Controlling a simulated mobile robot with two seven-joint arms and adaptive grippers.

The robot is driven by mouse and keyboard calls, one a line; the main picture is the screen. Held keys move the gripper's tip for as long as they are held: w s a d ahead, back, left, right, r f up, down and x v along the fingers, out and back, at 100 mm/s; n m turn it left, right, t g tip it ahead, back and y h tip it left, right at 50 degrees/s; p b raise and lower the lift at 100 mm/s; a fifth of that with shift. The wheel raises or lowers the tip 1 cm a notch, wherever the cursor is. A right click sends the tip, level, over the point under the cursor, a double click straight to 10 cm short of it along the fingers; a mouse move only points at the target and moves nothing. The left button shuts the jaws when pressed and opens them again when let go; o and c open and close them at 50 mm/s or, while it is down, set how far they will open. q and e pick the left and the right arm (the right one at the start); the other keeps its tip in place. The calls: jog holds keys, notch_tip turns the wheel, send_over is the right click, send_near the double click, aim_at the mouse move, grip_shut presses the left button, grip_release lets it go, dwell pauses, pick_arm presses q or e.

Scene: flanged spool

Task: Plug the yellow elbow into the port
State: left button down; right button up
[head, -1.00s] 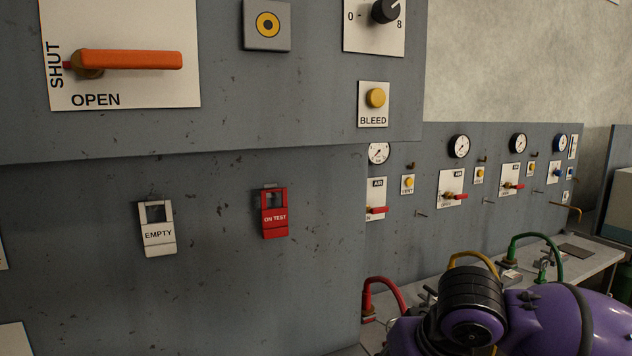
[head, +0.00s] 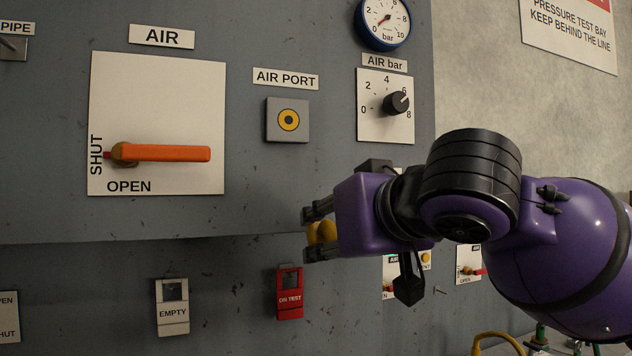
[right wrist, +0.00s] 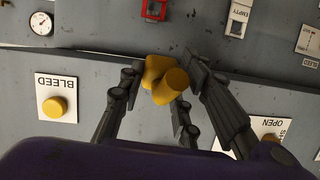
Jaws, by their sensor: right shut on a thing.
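The yellow elbow (right wrist: 163,80) is held between the fingers of my right gripper (right wrist: 159,92) in the right wrist view. In the head view the elbow (head: 322,232) shows as a small yellow piece at the tips of my right gripper (head: 315,232), which is shut on it. The port (head: 288,120) is a yellow ring with a dark centre on a grey block under the AIR PORT label. The elbow is below and slightly right of the port in the picture, apart from it. My left gripper is not in view.
An orange lever (head: 165,153) on the AIR plate stands left of the port. A black AIR bar knob (head: 397,103) and a blue-rimmed gauge (head: 383,20) are to its right. EMPTY (head: 173,308) and ON TEST (head: 290,293) tags hang below. The yellow BLEED button (right wrist: 55,107) shows in the wrist view.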

jog(key=s+a+r+n+t+y, duration=0.1)
jog(key=s+r+t+y, duration=0.1)
jog(key=r, duration=0.6)
jog(key=s+a+r+n+t+y, duration=0.1)
jog(key=s+r+t+y, duration=0.1)
jog(key=r, duration=0.6)
jog(key=s+t, duration=0.1)
jog(key=t, duration=0.1)
jog(key=shift+s+t+y, duration=0.3)
jog(key=shift+t, duration=0.1)
jog(key=shift+s+a, duration=0.1)
jog(key=shift+a, duration=0.05)
jog(key=shift+w+a, duration=0.3)
jog(key=shift+w, duration=0.65)
jog(key=shift+w+a, duration=0.3)
jog(key=shift+w, duration=0.6)
jog(key=shift+w+a, duration=0.3)
jog(key=shift+w, duration=0.65)
jog(key=shift+f, duration=0.15)
jog(key=shift+w+a, duration=0.15)
jog(key=shift+w, duration=0.35)
